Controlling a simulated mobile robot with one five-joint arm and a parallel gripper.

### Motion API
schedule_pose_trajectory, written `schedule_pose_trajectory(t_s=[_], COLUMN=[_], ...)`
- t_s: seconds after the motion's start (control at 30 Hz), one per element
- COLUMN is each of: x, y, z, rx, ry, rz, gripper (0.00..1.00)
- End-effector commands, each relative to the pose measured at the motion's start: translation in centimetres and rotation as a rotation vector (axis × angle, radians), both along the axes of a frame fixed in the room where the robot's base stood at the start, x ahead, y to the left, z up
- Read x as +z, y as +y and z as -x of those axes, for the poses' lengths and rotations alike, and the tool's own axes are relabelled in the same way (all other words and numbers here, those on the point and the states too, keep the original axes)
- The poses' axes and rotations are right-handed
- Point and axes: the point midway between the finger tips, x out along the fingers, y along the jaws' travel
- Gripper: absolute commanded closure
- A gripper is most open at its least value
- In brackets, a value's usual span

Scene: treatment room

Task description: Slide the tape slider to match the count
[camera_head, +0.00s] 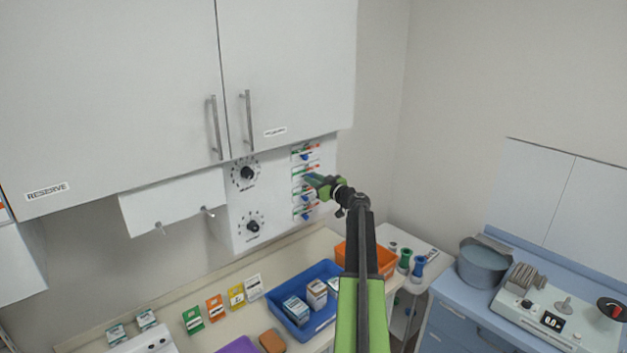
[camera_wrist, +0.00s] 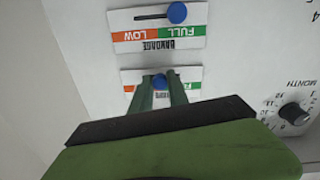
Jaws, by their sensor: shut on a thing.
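A white wall panel (camera_head: 275,213) carries a column of sliders with blue knobs and red-green labels. My gripper (camera_head: 316,183) reaches to this column from the right. In the wrist view, which shows the panel upside down, my gripper (camera_wrist: 160,90) is shut on a blue slider knob (camera_wrist: 159,81). That knob is near the middle of its label strip (camera_wrist: 190,74). The fingers hide most of this label's text, so I cannot read its name. Beside it is the BANDAGE slider (camera_wrist: 157,38), with its blue knob (camera_wrist: 177,12) toward the FULL side.
A MONTH dial (camera_wrist: 294,114) is on the same panel, and two dials show in the head view. Cabinet doors (camera_head: 290,60) hang above. Below, the counter holds a blue tray (camera_head: 275,300) with boxes and an orange bin (camera_head: 385,262).

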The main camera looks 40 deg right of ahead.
Motion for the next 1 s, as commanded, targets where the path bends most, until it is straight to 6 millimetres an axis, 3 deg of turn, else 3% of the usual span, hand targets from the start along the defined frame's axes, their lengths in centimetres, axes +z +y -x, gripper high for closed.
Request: schedule_pose_trajectory(t_s=[0.47,0.7,0.97,1.0], x=[0.0,0.0,0.1,0.1], y=[0.0,-2.8,-3.0,-3.0], z=[0.0,0.0,0.2,0.2], rx=[0.0,0.001,-0.004,-0.004], ry=[0.0,0.0,-0.002,-0.002], rz=[0.0,0.0,-0.002,-0.002], gripper=[1.0,1.0,1.0,0.76])
